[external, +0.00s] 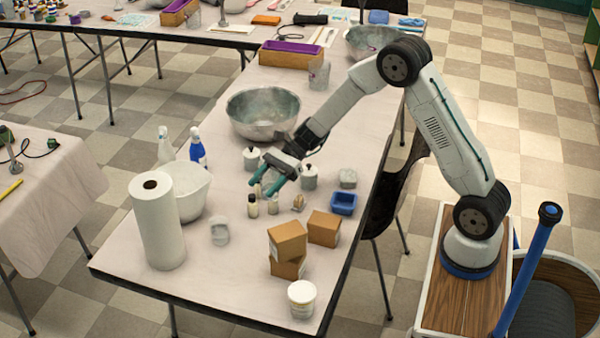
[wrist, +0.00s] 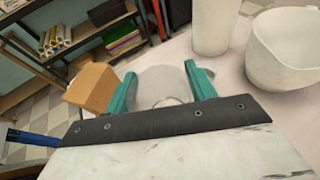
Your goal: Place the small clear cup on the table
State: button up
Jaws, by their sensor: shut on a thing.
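My gripper (external: 264,188) is over the middle of the table (external: 130,262), pointing down and to the left. In the wrist view its two teal fingers (wrist: 160,92) are closed on the sides of a small clear cup (wrist: 160,82). The cup is see-through, so its outline is faint. In the external view the held cup is hard to make out, and I cannot tell its exact height above the table. Another small translucent cup (external: 219,231) stands on the table, left of and nearer than the gripper.
Small bottles (external: 252,206) stand just below the gripper. Cardboard boxes (external: 287,241), a blue tray (external: 344,203) and a white tub (external: 302,298) are to the right. A white pitcher (external: 188,190) and paper roll (external: 157,222) stand left, a metal bowl (external: 263,112) behind. The near-left corner is clear.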

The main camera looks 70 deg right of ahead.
jog(key=s+d+m+t+h, duration=0.3)
jog(key=d+m+t, duration=0.1)
jog(key=d, duration=1.9)
jog(key=s+d+m+t+h, duration=0.2)
jog(key=s+d, duration=0.3)
jog(key=d, duration=0.5)
jog(key=s+d+m+t+h, duration=0.1)
jog(key=s+d+m+h, duration=0.1)
jog(key=s+d, duration=0.5)
notch_tip(320, 180, down, 10)
jog(key=w+d, duration=0.5)
jog(key=w, duration=0.2)
jog(key=w+d, duration=0.3)
jog(key=w, duration=0.1)
jog(key=w+d+f, duration=0.1)
jog(key=w+d, duration=0.2)
jog(key=w, duration=0.2)
jog(key=shift+f, duration=0.1)
jog(key=shift+s+a+f, duration=0.1)
jog(key=shift+f, duration=1.65)
jog(key=shift+f, duration=0.1)
jog(key=o, duration=1)
